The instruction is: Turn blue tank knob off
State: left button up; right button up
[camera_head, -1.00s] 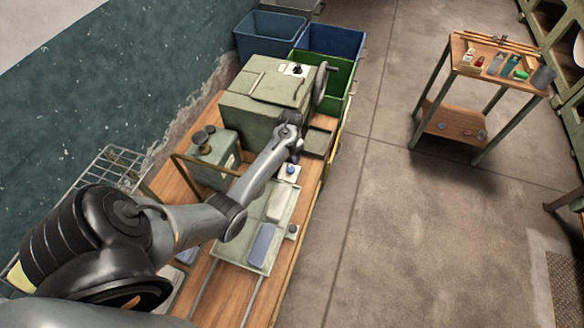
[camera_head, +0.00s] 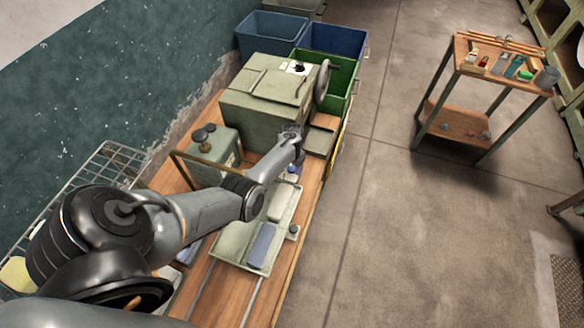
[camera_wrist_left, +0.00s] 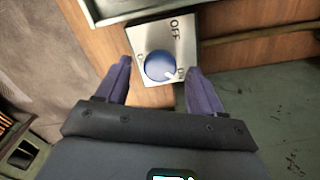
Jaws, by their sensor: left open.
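The blue knob (camera_wrist_left: 159,66) sits on a square metal plate (camera_wrist_left: 178,38) printed OFF near one edge, with smaller marks at other sides. Its white pointer is at the lower right in the left wrist view, away from OFF. In the head view the knob (camera_head: 293,169) shows small and partly covered by my arm. My left gripper (camera_wrist_left: 158,68) is open, with one purple finger on each side of the knob; I cannot tell whether they touch it or are level with it. My right gripper is in neither view.
Close by are a green tray (camera_head: 233,240) with blocks, a large green machine (camera_head: 262,112) with a handwheel, and a green tank (camera_head: 213,150) with dark caps. Blue and green bins stand behind. The floor to the right is clear up to a small cart (camera_head: 500,65).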

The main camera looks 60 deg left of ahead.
pick_arm(q)
jog(key=shift+f, duration=0.55)
jog(key=shift+c, duration=0.3)
jog(key=c, duration=1)
